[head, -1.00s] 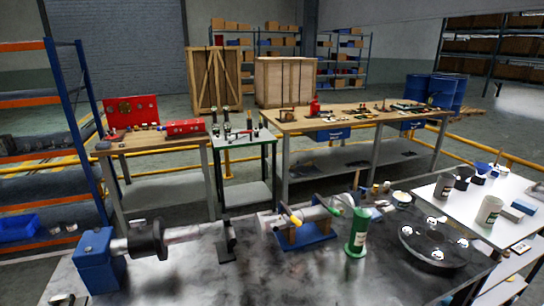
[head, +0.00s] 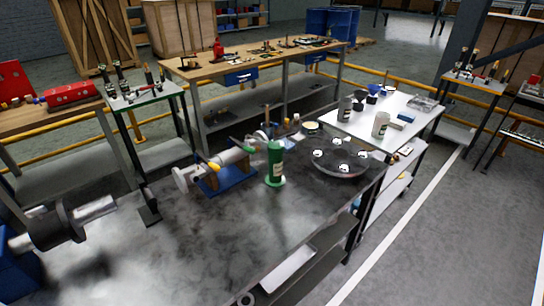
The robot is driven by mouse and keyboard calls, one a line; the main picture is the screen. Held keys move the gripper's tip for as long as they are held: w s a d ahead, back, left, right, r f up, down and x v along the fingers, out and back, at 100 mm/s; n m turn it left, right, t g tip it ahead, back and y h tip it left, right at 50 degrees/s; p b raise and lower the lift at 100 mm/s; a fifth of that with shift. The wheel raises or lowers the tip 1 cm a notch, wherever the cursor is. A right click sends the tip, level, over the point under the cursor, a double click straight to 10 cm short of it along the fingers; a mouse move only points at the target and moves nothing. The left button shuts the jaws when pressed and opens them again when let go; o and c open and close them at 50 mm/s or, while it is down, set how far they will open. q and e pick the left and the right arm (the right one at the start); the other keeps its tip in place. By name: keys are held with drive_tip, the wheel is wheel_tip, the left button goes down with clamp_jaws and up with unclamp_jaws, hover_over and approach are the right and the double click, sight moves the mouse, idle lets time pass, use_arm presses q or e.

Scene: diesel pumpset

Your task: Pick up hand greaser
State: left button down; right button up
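I cannot tell for certain which thing is the hand greaser. A green upright cylinder with a pale label (head: 275,165) stands on the dark metal workbench (head: 240,230). Just left of it, a grey cylindrical part with yellow pieces (head: 232,158) rests on a blue stand (head: 224,180). Small tools, too small to identify, stand on the green-edged table (head: 160,95). Neither of my grippers is in view.
A dark round plate with shiny domes (head: 341,156) lies at the workbench's right end. A white-topped table (head: 360,130) with several cups stands beyond it. A shaft assembly (head: 75,222) occupies the near left. Open floor (head: 440,230) lies to the right.

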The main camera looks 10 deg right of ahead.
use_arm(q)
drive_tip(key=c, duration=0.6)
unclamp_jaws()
